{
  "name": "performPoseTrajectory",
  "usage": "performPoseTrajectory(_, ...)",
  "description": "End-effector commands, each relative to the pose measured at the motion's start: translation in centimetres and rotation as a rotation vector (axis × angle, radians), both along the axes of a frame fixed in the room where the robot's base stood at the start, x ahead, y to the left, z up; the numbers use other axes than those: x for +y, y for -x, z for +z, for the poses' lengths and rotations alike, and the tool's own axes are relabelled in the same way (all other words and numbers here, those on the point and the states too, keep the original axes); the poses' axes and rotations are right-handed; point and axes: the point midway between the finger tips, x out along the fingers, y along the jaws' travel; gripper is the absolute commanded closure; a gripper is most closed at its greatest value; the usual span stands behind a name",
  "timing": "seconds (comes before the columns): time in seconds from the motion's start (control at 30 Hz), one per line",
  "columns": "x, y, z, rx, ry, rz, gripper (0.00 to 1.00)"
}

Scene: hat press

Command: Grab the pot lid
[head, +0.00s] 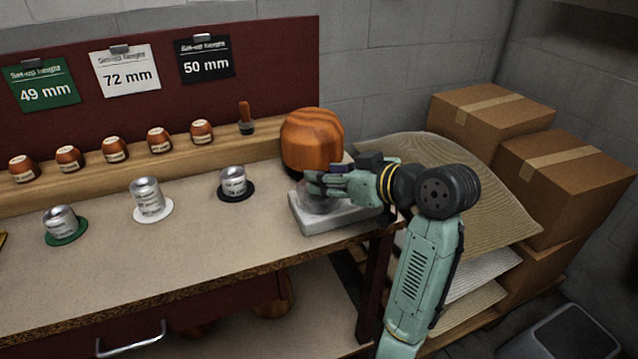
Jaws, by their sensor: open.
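My gripper (314,184) is at the right end of the workbench (110,262), reaching in from the right, with its jaws open. Its fingers are over a greyish, rounded, glassy-looking piece (318,203) on a pale grey slab (335,219). This piece may be the pot lid, but it is small and partly covered by my fingers. I cannot tell whether the fingers touch it. A large orange-brown wooden block (311,140) with a rounded top stands just behind the gripper.
Metal cylinders stand on a green disc (66,238), a white disc (153,216) and a black disc (237,196) to the left. Several small brown pots line the back ledge (85,172). Cardboard boxes (565,180) are stacked at right. The bench's front strip is clear.

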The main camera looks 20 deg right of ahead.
Motion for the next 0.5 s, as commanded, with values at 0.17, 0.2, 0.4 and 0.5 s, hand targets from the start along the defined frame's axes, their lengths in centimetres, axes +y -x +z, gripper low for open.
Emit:
performPoseTrajectory(0.17, 1.0, -2.1, -0.8, 0.002, -0.002, 0.001, 0.57)
performPoseTrajectory(0.2, 1.1, -2.4, -1.0, 0.001, -0.001, 0.001, 0.57)
performPoseTrajectory(0.4, 1.1, -2.7, -1.1, -0.001, 0.000, 0.000, 0.57)
performPoseTrajectory(0.5, 1.2, -2.7, -1.1, -0.001, 0.000, 0.000, 0.59)
